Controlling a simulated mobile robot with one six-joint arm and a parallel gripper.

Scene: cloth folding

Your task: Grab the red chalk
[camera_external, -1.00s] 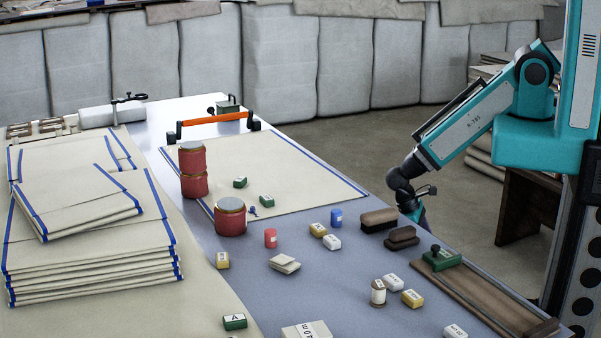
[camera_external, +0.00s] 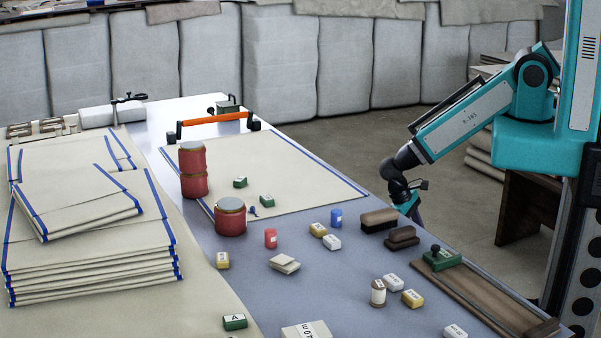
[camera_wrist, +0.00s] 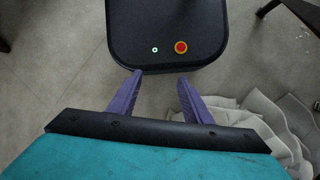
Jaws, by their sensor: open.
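The red chalk (camera_external: 270,238) is a small red block with a pale label. It stands on the grey-blue table (camera_external: 240,275) in the external view, in front of the beige cloth and right of a red cylinder. My gripper shows in the wrist view (camera_wrist: 162,92) with two purple fingers spread apart and nothing between them. In the external view my arm's end hangs beyond the table's right edge, well to the right of the red chalk. The chalk is not in the wrist view.
Yellow chalk (camera_external: 318,230), white chalk (camera_external: 331,242) and blue chalk (camera_external: 336,217) lie right of the red one. Brown brushes (camera_external: 380,219) stand near the table's right edge. Tall red cylinders (camera_external: 230,220) stand left. Folded cloths (camera_external: 90,230) fill the far left.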

